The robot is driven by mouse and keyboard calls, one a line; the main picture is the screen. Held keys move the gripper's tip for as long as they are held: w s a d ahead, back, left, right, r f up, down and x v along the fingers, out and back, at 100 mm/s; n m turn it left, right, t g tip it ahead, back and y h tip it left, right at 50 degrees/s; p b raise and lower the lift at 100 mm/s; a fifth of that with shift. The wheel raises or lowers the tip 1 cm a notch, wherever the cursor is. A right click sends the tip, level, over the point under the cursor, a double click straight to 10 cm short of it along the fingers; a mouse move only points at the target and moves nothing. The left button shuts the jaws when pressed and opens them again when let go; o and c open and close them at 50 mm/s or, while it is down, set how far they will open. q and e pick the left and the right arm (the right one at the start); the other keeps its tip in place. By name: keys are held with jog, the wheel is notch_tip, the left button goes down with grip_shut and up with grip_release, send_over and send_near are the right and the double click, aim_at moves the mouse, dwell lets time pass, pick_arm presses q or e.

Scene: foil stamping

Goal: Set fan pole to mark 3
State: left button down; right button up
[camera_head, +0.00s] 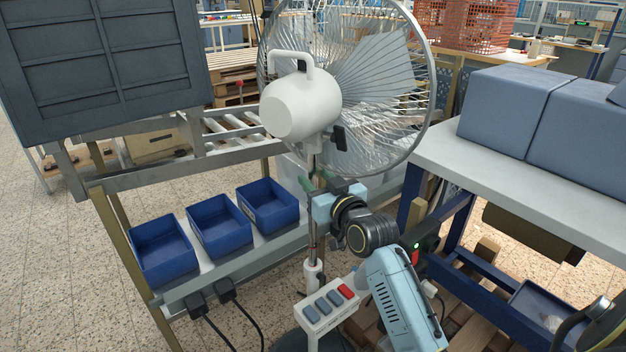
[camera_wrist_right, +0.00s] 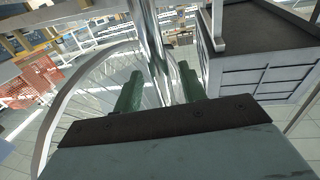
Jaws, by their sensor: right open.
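The standing fan has a white motor housing (camera_head: 300,104) with a handle and a large wire cage (camera_head: 428,75). Its thin metal pole (camera_head: 312,235) runs down to a white collar (camera_head: 313,275) and a control box (camera_head: 327,307) with several grey buttons and a red one. My right gripper (camera_head: 314,181) is open at the upper pole, just below the motor housing. In the right wrist view, the pole (camera_wrist_right: 152,40) stands between its two green fingers (camera_wrist_right: 160,85); contact cannot be told. I cannot read any marks on the pole. My left gripper is out of view.
Several blue bins (camera_head: 220,226) sit on a shelf left of the pole. A grey-topped table (camera_head: 470,165) with blue-grey boxes (camera_head: 515,105) stands at right. A dark cabinet (camera_head: 100,65) fills the upper left. Black cables (camera_head: 240,318) hang below the bins.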

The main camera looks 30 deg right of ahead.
jog(key=shift+w+d, duration=0.1)
jog(key=shift+w, duration=0.9)
grip_shut()
